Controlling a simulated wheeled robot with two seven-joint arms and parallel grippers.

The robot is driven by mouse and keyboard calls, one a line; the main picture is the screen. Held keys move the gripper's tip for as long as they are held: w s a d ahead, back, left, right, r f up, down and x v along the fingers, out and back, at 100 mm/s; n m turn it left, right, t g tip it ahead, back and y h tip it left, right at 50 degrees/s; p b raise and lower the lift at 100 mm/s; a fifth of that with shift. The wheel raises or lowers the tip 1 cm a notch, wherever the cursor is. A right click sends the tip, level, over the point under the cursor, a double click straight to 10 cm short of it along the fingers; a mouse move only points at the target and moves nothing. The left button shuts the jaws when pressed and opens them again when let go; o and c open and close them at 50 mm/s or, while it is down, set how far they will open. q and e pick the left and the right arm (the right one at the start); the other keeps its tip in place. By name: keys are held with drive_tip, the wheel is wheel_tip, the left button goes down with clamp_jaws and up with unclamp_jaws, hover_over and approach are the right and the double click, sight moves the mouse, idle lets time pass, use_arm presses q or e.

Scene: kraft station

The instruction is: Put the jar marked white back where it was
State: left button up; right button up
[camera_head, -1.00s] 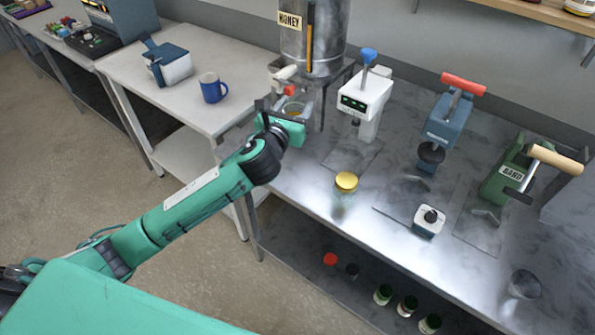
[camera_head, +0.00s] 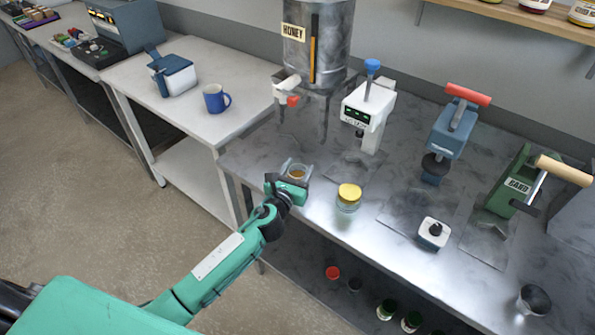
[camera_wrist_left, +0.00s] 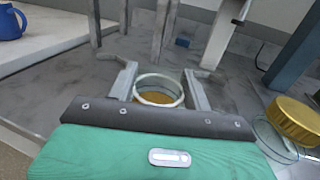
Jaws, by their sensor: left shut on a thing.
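My left gripper (camera_head: 294,180) is shut on an open glass jar (camera_head: 297,171) with amber contents. It holds the jar upright near the steel table's front left edge, in front of the honey tank. In the left wrist view the jar (camera_wrist_left: 160,98) sits between the two fingers, with no lid on it. A second glass jar with a yellow lid (camera_head: 349,192) stands on the table to the right; its gold lid (camera_wrist_left: 295,120) also shows in the left wrist view. I can read no "white" mark on any jar. My right gripper is out of view.
The honey tank (camera_head: 313,45) with its tap stands behind. A white device (camera_head: 368,112), a blue press (camera_head: 452,135) and a green "BAND" device (camera_head: 520,180) stand along the table. Several jars stand on the shelf below. A blue mug (camera_head: 215,98) is on the left table.

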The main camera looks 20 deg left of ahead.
use_arm(q)
drive_tip(key=shift+f, duration=0.1)
drive_tip(key=o, duration=1.4)
drive_tip(key=shift+c, duration=0.2)
drive_tip(key=s+a+b, duration=0.1)
drive_tip(key=s+b, duration=0.1)
drive_tip(key=s, duration=1)
